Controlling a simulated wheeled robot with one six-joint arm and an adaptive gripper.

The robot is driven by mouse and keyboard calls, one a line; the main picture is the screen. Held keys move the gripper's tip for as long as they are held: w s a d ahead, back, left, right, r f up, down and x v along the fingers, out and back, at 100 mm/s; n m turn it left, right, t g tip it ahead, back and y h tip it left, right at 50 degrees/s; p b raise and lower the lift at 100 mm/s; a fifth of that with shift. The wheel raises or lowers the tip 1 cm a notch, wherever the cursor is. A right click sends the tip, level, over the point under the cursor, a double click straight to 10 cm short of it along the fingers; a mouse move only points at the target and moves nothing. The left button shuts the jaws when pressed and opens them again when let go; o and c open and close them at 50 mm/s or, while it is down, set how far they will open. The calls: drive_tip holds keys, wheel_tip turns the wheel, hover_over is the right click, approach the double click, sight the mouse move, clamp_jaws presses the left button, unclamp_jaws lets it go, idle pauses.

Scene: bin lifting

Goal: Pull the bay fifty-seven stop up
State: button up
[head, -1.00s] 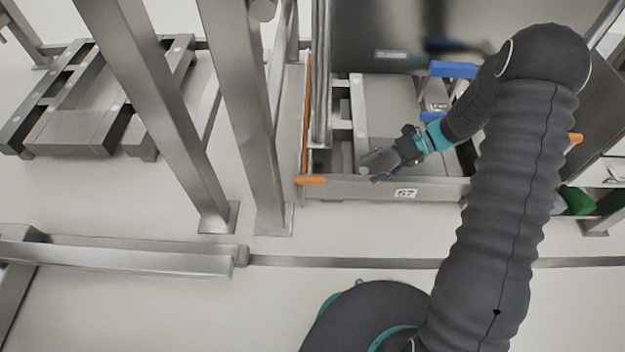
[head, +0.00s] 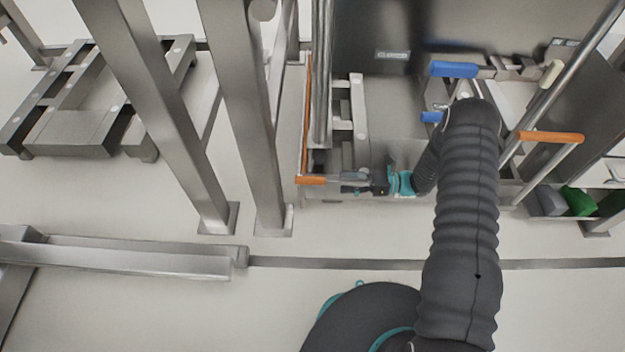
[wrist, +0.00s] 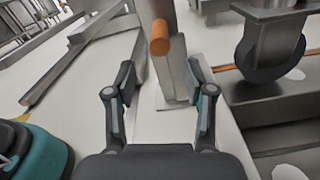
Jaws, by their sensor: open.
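The stop with an orange handle (head: 311,180) sticks out at the front left corner of the bay whose front beam carried the 57 plate in the earlier head view. In the wrist view, the handle's orange end (wrist: 160,38) points toward me, in front of a grey metal upright. My gripper (head: 352,183) is just right of the handle in the head view, pointing left at it. In the wrist view my gripper (wrist: 159,80) is open and empty, its fingers to either side of the line to the handle and apart from it. The arm covers the 57 plate.
A second orange handle (head: 550,137) is on the bay's right side. Blue handles (head: 452,69) stand further back. A black caster wheel (wrist: 270,48) is close on the right in the wrist view. Steel posts (head: 240,110) stand left of the bay. A green bin (head: 579,201) is at right.

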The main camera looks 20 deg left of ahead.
sight(313, 181)
drive_tip(key=x, duration=1)
drive_tip(key=shift+a+p, duration=0.3)
drive_tip(key=shift+p, duration=0.05)
clamp_jaws()
